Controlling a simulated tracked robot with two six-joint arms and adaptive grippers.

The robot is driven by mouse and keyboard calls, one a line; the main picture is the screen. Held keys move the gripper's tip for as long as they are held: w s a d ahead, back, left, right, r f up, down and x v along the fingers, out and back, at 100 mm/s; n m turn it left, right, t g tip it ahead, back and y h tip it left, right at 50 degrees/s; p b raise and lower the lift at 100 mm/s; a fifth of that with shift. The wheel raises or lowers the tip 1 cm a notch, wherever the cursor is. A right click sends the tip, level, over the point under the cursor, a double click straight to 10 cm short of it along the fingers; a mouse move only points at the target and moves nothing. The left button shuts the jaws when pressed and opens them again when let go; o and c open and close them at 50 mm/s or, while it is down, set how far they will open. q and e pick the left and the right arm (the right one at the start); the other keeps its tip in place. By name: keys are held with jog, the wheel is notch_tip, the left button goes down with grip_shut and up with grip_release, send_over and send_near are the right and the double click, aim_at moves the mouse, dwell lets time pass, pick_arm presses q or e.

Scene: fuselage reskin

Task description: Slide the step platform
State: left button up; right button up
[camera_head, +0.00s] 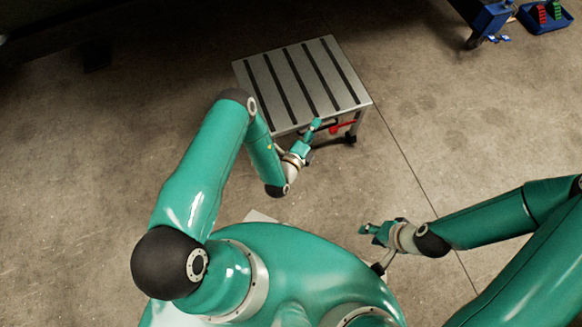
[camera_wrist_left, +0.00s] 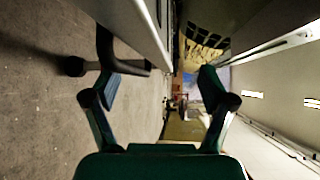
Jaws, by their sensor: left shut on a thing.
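The step platform (camera_head: 303,77) stands on the concrete floor in the head view. It has a silver top with black grip strips, dark feet or casters and a dark handle bar (camera_head: 322,128) at its near edge. My left gripper (camera_head: 314,129) is at that near edge, shut on the handle. In the left wrist view, the dark handle (camera_wrist_left: 122,65) and the platform's metal edge (camera_wrist_left: 148,28) lie by the fingertips, though the exact contact is unclear. My right gripper (camera_head: 370,231) hangs away from the platform, near my body; its jaw opening is too small to judge.
A red part (camera_head: 342,127) shows under the platform's near edge. A blue stand (camera_head: 490,20) and a blue bin (camera_head: 546,15) with red and green items are at the upper right. Dark structure fills the upper left. Floor around the platform's left and right is clear.

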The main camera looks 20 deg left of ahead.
pick_arm(q)
jog(key=shift+s+a+r+p, duration=0.15)
jog(key=shift+s+r+p, duration=0.1)
jog(key=shift+s, duration=0.4)
jog(key=shift+s+a+r+p, duration=0.15)
jog(key=shift+s+r, duration=0.1)
jog(key=shift+s, duration=0.4)
jog(key=shift+c, duration=0.6)
jog(key=shift+s, duration=0.65)
jog(key=shift+c, duration=1.1)
jog(key=s+f, duration=0.2)
jog(key=s, duration=1)
jog(key=shift+s, duration=0.2)
jog(key=shift+d, duration=0.1)
jog(key=shift+p, duration=0.3)
